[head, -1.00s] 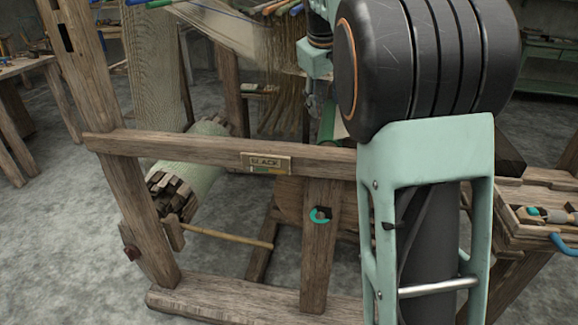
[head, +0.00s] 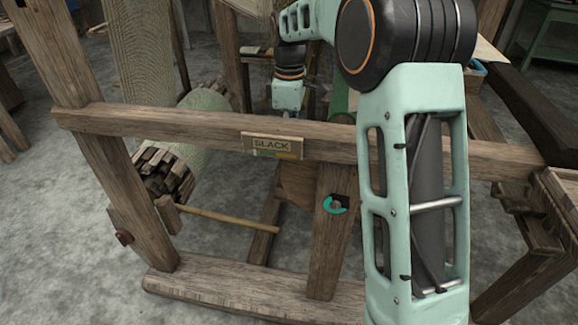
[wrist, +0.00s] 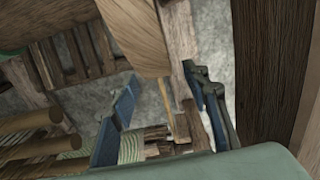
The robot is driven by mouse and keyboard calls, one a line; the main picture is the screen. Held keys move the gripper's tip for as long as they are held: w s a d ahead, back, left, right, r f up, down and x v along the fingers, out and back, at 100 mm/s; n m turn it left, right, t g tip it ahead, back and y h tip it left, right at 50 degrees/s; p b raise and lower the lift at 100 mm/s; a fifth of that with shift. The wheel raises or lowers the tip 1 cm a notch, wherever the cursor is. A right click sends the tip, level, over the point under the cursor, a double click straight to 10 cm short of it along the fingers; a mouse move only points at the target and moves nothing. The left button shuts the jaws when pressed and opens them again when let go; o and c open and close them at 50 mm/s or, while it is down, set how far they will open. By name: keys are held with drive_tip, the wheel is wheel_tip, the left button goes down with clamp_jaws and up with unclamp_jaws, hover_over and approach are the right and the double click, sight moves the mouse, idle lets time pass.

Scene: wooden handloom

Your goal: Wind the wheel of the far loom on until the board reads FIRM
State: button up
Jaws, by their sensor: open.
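The board (head: 272,146) on the loom's front rail reads SLACK. The toothed wooden wheel (head: 166,172) is on the near end of the cloth roll (head: 200,125), at left below the rail. In the wrist view, toothed wooden blocks (wrist: 152,139) show beside the pale roll, low in the middle. My gripper (wrist: 162,98) is open, its blue fingers apart, with wooden parts visible beyond the gap. I cannot tell if it touches any of them. In the head view my wrist is behind the rail, right of the wheel, and the fingers are hidden.
The front rail (head: 210,136) crosses between camera and wrist. A thin wooden rod (head: 222,220) runs right from below the wheel. A wooden bench (head: 548,205) stands at right. Bare floor (head: 60,240) lies at left.

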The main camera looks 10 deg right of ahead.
sight(290, 164)
wheel_tip(290, 164, down, 8)
drive_tip(key=shift+b, duration=1.2)
clamp_jaws()
